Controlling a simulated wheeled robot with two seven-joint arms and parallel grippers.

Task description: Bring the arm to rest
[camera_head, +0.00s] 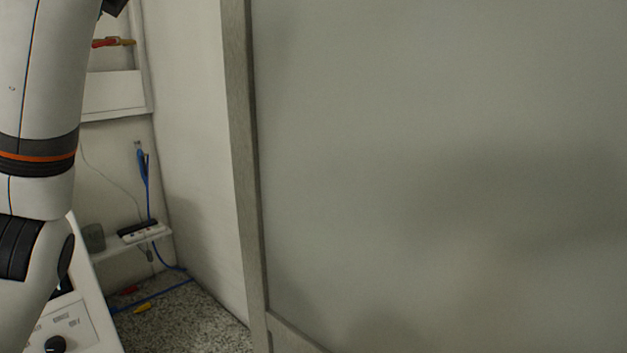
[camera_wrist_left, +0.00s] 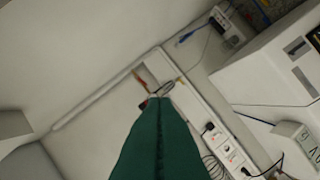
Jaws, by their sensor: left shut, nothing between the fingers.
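My left gripper (camera_wrist_left: 162,102) shows in the left wrist view as two long green fingers pressed together along a dark seam. It is shut and holds nothing. Its fingertips overlap the view of a white rail and small red-orange items behind them; I cannot tell the distance. In the head view my left arm (camera_head: 38,110) runs down the left edge, white with a dark and orange band. I cannot make out its gripper there. My right arm and gripper are in neither view.
A large grey frosted panel (camera_head: 440,150) in a metal frame fills the right of the head view. At left are a shelf with a power strip (camera_head: 145,233), a dark cup (camera_head: 93,237), a blue cable (camera_head: 145,180) and a white instrument (camera_head: 65,325). A socket strip (camera_wrist_left: 228,152) shows in the wrist view.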

